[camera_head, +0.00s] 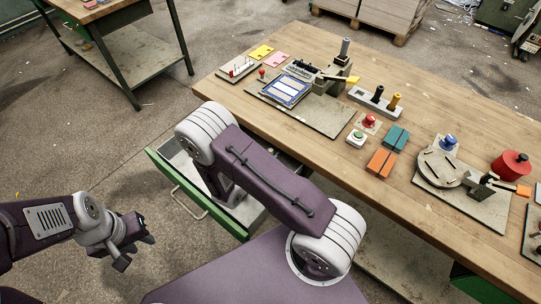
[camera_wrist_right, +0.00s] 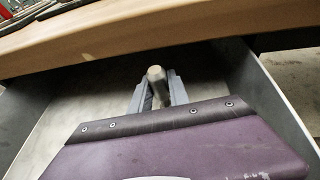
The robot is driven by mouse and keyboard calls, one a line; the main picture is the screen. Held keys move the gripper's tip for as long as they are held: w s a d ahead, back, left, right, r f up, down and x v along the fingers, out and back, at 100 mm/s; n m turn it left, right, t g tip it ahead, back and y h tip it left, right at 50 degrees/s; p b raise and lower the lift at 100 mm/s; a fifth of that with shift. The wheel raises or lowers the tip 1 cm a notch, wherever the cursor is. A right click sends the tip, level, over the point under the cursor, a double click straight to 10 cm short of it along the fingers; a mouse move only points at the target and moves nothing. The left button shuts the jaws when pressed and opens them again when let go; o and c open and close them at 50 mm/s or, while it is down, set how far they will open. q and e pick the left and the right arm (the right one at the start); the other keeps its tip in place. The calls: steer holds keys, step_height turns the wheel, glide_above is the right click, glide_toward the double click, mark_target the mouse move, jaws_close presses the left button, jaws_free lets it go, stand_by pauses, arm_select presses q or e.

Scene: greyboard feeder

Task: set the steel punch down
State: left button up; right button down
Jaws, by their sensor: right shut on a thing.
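The steel punch (camera_wrist_right: 157,74) shows in the right wrist view as a short rod with a pale round end. It stands between the two fingers of my right gripper (camera_wrist_right: 159,92), which is shut on it. Gripper and punch are inside the open drawer (camera_wrist_right: 88,85), over its pale floor. I cannot tell whether the punch touches the floor. In the head view my right arm hides the right gripper and the punch. My left gripper (camera_head: 138,248) is open and empty, over the floor at the lower left, away from the bench.
The drawer's green front (camera_head: 195,195) sticks out from the wooden bench (camera_head: 375,185). The bench edge overhangs the drawer's back.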

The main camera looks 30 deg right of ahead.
steer(key=shift+a, duration=0.1)
steer(key=shift+f, duration=0.2)
steer(key=c, duration=1.2)
jaws_free()
steer(key=shift+c, duration=0.2)
steer(key=shift+r, duration=0.3)
steer(key=p+v, duration=0.1)
steer(key=v, duration=1.1)
steer(key=shift+f, duration=0.15)
